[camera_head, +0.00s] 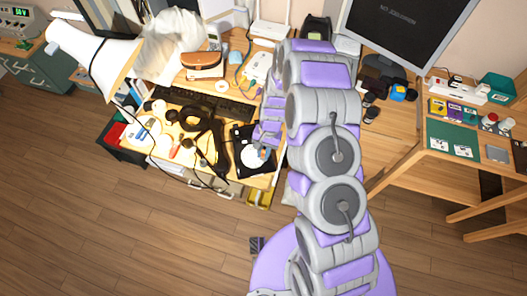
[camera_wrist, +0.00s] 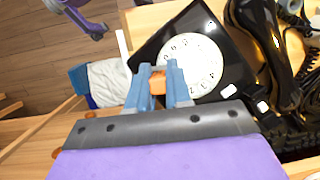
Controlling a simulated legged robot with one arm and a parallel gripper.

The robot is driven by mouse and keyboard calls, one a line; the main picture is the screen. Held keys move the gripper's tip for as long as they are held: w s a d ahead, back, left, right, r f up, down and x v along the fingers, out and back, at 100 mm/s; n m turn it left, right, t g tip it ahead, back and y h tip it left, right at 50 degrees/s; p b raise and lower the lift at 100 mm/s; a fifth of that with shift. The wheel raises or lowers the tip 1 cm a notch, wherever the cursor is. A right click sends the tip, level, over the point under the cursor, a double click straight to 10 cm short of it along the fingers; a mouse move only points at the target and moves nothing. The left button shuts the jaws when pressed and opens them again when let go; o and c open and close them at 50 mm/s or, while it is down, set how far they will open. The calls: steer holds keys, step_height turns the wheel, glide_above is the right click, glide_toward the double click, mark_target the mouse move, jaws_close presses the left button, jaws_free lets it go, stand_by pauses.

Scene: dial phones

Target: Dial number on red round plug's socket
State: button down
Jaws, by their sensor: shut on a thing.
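A black dial phone (camera_wrist: 232,75) with a white round dial (camera_wrist: 198,62) fills the upper middle of the wrist view. In the head view the phone (camera_head: 240,141) lies near the front edge of the desk, partly hidden by my arm. My gripper (camera_wrist: 160,78) has its blue fingers shut on a small orange piece (camera_wrist: 157,86), at the lower left side of the dial. Whether the piece touches the dial cannot be told. In the head view my gripper (camera_head: 264,150) is over the phone. I cannot make out a red round plug or its socket.
A black handset (camera_wrist: 258,35) and coiled cord lie right of the phone in the wrist view. A keyboard (camera_head: 215,103), a white lamp (camera_head: 95,60) and a brown bag (camera_head: 203,65) crowd the desk. A monitor (camera_head: 400,28) stands right. The wooden floor in front is mostly clear.

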steer(key=shift+w+a+r+p, duration=0.15)
steer(key=shift+w+a+r, duration=0.25)
steer(key=shift+w+a, duration=0.25)
steer(key=shift+w+a+r+p, duration=0.2)
steer(key=shift+w+a+r, duration=0.25)
steer(key=shift+a, duration=0.3)
steer(key=shift+w+a+r+p, duration=0.15)
steer(key=shift+w+a+r, duration=0.15)
steer(key=shift+w+a, duration=0.4)
steer(key=shift+s, duration=0.1)
steer(key=shift+f, duration=0.2)
steer(key=shift+f, duration=0.4)
steer(key=shift+w, duration=0.2)
steer(key=shift+w+f, duration=0.25)
steer(key=shift+f, duration=0.15)
steer(key=shift+d, duration=0.6)
steer(key=shift+d+f, duration=0.1)
